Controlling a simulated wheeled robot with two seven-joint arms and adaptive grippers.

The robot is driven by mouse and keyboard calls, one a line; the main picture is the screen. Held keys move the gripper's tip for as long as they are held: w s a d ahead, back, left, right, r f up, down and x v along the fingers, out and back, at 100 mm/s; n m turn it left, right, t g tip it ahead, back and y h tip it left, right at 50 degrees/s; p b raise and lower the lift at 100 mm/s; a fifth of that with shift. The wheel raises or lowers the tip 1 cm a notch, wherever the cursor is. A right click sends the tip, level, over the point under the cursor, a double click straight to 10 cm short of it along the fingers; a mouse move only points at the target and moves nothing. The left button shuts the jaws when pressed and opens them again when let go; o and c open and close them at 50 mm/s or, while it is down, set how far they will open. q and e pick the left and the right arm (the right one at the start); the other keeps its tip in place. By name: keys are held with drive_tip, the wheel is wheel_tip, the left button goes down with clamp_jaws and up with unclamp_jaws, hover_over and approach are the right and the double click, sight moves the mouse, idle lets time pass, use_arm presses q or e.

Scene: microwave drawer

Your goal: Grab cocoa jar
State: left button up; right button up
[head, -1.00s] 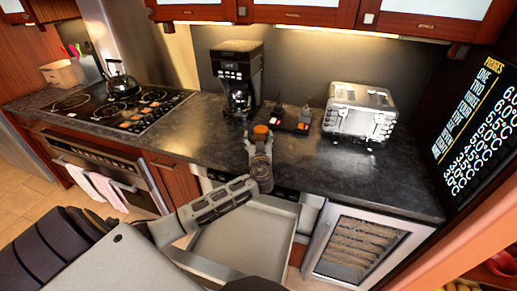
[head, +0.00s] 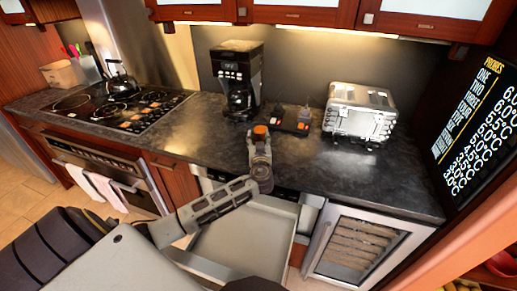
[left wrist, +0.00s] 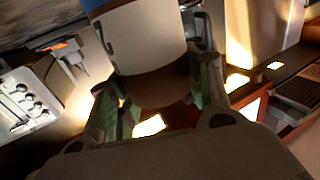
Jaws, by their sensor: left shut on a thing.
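My left gripper (head: 261,155) is over the front edge of the dark counter, above the open drawer. In the left wrist view, its two fingers are shut on the cocoa jar (left wrist: 150,42), one on each side. The jar has a pale body with a blue band at the top of the picture and a brown end towards my palm. In the head view, the gripper covers most of the jar; a small orange-brown part (head: 261,131) shows above the fingers. I cannot tell whether the jar touches the counter. My right gripper is not in view.
The pulled-out microwave drawer (head: 222,240) lies below my left gripper. A coffee maker (head: 238,85), a dark tray (head: 290,125) with small items and a toaster (head: 357,112) stand behind it. The stove (head: 115,108) is at the left. Bare counter lies at the right.

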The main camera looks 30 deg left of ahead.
use_arm(q)
drive_tip(key=shift+r, duration=0.75)
wheel_tip(320, 180, up, 9)
drive_tip(key=shift+f+b, duration=0.2)
drive_tip(key=shift+b, duration=0.25)
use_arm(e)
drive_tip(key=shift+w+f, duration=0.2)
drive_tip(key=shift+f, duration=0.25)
use_arm(q)
drive_tip(key=shift+d, duration=0.1)
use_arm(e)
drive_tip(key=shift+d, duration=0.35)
